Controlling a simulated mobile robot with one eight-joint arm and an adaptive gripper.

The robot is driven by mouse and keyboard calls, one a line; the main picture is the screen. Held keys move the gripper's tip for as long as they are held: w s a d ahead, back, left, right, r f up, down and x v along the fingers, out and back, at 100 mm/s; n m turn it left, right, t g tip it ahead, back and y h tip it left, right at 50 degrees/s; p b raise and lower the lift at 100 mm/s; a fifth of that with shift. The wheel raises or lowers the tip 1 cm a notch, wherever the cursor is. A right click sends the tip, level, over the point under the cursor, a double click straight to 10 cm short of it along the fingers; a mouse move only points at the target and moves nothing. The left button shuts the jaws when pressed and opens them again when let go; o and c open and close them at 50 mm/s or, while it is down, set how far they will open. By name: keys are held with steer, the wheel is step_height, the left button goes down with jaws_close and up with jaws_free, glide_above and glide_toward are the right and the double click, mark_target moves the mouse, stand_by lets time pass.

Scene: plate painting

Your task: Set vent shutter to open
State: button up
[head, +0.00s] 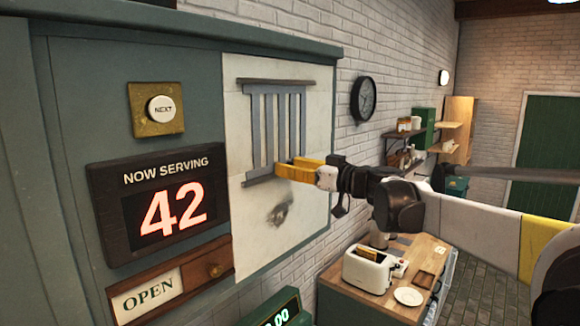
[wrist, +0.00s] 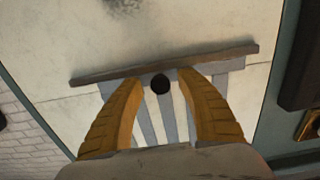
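The vent shutter (head: 275,125) is a grey frame of upright slats on a pale panel, with pale strips showing between the slats. In the wrist view its slats (wrist: 168,120) run between and beside my fingers, below a dark crossbar (wrist: 218,58). A small round black knob (wrist: 160,84) sits by this bar, between my two yellow fingertips, with a narrow gap on each side. My gripper (head: 283,168) is at the lower part of the vent in the head view, fingers apart. It hides the knob there. I cannot tell whether the fingers touch the panel.
Left of the vent are a NEXT button (head: 162,109), a NOW SERVING 42 display (head: 165,205) and a wooden OPEN sign slider (head: 170,285). A dark smudge (head: 281,209) marks the panel below the vent. A counter with a toaster (head: 368,270) stands lower right.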

steer(key=shift+s, duration=0.1)
jaws_close()
steer(key=shift+s+a+b, duration=0.4)
steer(key=shift+s+a, duration=0.35)
steer(key=shift+s, duration=0.15)
steer(key=shift+c, duration=0.2)
jaws_free()
steer(key=shift+o, duration=0.7)
steer(key=shift+s+a, duration=0.2)
steer(key=v, duration=1.2)
